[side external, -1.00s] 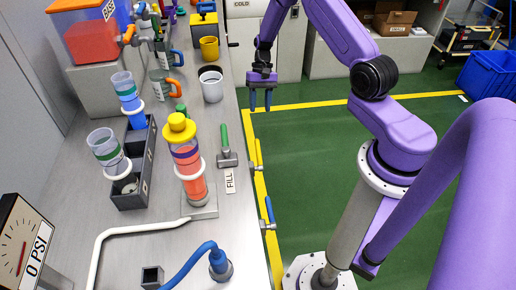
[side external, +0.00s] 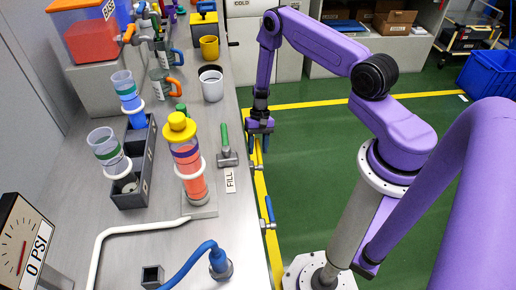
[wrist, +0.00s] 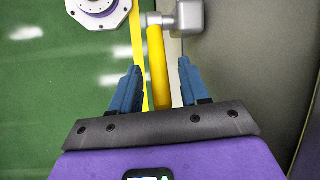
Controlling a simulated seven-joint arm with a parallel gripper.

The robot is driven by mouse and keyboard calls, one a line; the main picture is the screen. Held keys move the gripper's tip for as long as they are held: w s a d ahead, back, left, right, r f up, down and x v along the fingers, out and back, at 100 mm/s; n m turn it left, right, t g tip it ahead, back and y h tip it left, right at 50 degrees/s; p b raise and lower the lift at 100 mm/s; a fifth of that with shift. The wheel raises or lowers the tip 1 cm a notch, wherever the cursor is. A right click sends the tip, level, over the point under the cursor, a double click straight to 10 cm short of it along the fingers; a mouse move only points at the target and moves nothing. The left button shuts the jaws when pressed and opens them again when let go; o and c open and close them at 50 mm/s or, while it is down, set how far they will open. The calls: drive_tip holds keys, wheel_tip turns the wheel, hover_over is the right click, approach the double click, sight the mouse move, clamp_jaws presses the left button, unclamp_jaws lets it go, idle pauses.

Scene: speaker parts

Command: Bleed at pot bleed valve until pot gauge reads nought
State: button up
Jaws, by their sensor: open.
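A yellow lever handle (wrist: 158,75) with a grey valve body (wrist: 186,17) lies between my spread fingers in the wrist view. In the side view this handle (side external: 258,180) is on the bench's front edge, partly hidden by my gripper. My gripper (side external: 258,143) is open, and gaps show between the handle and both blue fingers (wrist: 160,88). A clear pot with orange contents (side external: 196,186) and a yellow cap stands on the bench. A gauge (side external: 22,240) at lower left is labelled 0 PSI. No label shows which valve is the pot bleed.
A blue lever (side external: 269,210) is further along the edge, nearer the camera. A green-handled valve (side external: 224,140) stands by a FILL label (side external: 230,180). A dark rack (side external: 133,190) holds two clear cylinders. A white pipe (side external: 110,232) crosses the bench.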

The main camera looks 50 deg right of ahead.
drive_tip(key=shift+s+a+f, duration=0.1)
drive_tip(key=shift+a+f, duration=0.05)
drive_tip(key=shift+f, duration=0.25)
clamp_jaws()
drive_tip(key=shift+a+r, duration=0.1)
drive_tip(key=shift+a+r+t+h, duration=0.2)
drive_tip(key=shift+t+h, duration=0.1)
drive_tip(key=shift+t, duration=0.1)
drive_tip(key=shift+s+r, duration=0.1)
drive_tip(key=shift+r, duration=0.05)
unclamp_jaws()
drive_tip(key=shift+d, duration=0.1)
